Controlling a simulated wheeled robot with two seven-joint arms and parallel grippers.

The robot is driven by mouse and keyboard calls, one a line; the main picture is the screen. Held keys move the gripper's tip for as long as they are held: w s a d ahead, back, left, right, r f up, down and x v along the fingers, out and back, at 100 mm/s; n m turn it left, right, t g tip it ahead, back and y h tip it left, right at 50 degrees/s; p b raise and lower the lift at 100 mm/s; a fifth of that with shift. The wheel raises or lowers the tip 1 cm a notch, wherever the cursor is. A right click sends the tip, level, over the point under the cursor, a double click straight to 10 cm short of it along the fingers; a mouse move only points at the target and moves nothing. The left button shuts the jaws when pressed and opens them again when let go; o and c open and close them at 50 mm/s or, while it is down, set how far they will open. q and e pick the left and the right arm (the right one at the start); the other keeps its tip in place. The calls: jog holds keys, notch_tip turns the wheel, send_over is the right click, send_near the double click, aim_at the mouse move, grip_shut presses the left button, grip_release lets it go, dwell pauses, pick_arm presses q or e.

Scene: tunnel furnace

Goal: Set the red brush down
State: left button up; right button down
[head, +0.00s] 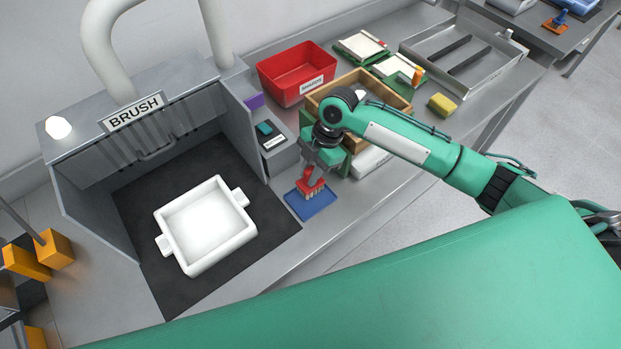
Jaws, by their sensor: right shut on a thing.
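The red brush (310,187) has a red body and pale bristles pointing down. My right gripper (314,174) is shut on it from above. The brush is at the blue mat (318,207) on the grey table; its bristles are over the mat's upper part and look to touch it or hang just above it, I cannot tell which. The gripper hides part of the brush's top. My left gripper is not in view.
A white two-handled dish (247,233) sits on a black mat (150,275) inside the grey booth marked BRUSH. A red bin (285,80), a wooden box (385,84), a metal tray (425,52) and a yellow sponge (442,104) stand further back.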

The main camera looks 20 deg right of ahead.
notch_tip(320, 180, down, 4)
jog(key=shift+f+p, duration=0.25)
jog(key=shift+p, duration=0.35)
jog(key=shift+f, duration=0.2)
jog(key=shift+f, duration=0.1)
jog(key=c, duration=1.3)
grip_release()
jog(key=shift+w+d+r, duration=0.1)
jog(key=shift+d+r, duration=0.05)
jog(key=shift+r, duration=0.25)
jog(key=b+v, duration=0.3)
jog(key=v, duration=0.8)
jog(key=shift+r, duration=0.2)
